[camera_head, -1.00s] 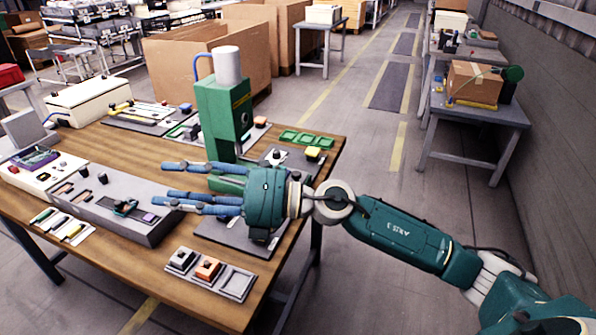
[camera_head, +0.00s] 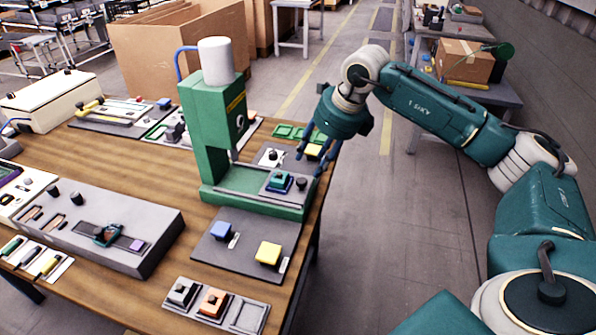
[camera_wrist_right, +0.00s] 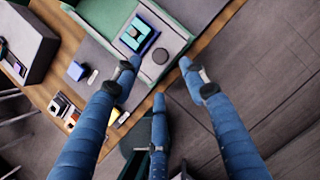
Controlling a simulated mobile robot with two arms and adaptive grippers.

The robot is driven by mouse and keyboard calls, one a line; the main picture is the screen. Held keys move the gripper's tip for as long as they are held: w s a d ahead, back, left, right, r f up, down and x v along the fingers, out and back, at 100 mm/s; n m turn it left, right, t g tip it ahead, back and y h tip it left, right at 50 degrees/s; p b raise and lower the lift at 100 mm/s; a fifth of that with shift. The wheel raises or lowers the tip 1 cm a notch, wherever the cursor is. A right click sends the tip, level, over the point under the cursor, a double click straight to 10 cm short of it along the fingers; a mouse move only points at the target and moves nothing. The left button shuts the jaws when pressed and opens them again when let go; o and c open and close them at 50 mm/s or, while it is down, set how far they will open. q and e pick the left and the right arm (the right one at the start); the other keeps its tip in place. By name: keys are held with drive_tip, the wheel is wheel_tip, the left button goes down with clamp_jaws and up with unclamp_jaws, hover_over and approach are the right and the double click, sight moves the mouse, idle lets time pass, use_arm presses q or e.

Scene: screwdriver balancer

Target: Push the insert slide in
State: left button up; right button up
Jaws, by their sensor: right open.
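The green press (camera_head: 207,120) stands on the wooden table. Its low base (camera_head: 262,206) carries a grey slide channel (camera_head: 238,178). A teal and blue insert (camera_head: 279,182) sits toward the right end of the channel, with a round dark knob (camera_head: 301,184) just right of it. In the right wrist view the insert (camera_wrist_right: 138,35) and knob (camera_wrist_right: 160,56) lie just beyond my fingertips. My right gripper (camera_head: 316,152) hangs past the press's right end, fingers pointing down. In the wrist view its blue fingers (camera_wrist_right: 158,77) are spread and empty. My left gripper is out of view.
A grey pad with a blue button (camera_head: 219,231) and a yellow button (camera_head: 268,253) lies in front of the press. A grey control box (camera_head: 110,225) stands left. A tray of small blocks (camera_head: 216,305) is at the front. The aisle floor right of the table is clear.

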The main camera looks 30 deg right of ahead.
sight(302, 180)
drive_tip(key=x, duration=0.3)
drive_tip(key=p+x, duration=0.1)
drive_tip(key=shift+s+f, duration=0.1)
drive_tip(key=shift+f, duration=0.4)
drive_tip(key=x, duration=0.2)
drive_tip(key=shift+w+a+f, duration=0.1)
drive_tip(key=shift+w+f, duration=0.2)
drive_tip(key=shift+w, duration=0.05)
drive_tip(key=shift+w+a+f, duration=0.1)
drive_tip(key=shift+w+f, duration=0.1)
drive_tip(key=shift+f, duration=0.45)
drive_tip(key=c, duration=1)
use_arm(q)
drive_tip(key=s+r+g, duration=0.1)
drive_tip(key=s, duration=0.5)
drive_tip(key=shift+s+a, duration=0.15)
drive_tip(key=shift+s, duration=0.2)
use_arm(e)
clamp_jaws()
